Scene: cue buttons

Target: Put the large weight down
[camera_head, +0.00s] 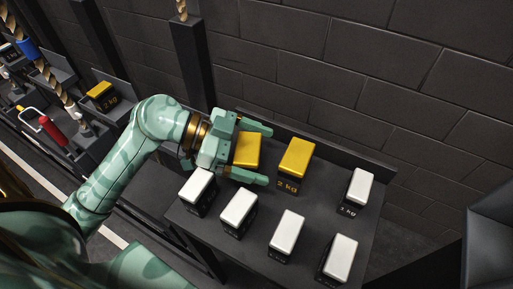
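A weight with a yellow top (247,149) is between the two fingers of my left gripper (258,154), at the back left of the dark table (336,176). One finger is at its far end and the other crosses its near end, hiding its front face and label. I cannot tell whether the fingers press on it, or whether its underside touches the table. Another yellow weight (297,156), marked 2 kg, stands just to the right, apart from the gripper. My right gripper is not in view.
Several white-topped weights stand on the table: near left (198,184), front (239,207), front middle (287,230), front right (341,251) and far right (361,186). Another yellow weight (101,91) sits on a stand at the upper left. A brick wall is behind.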

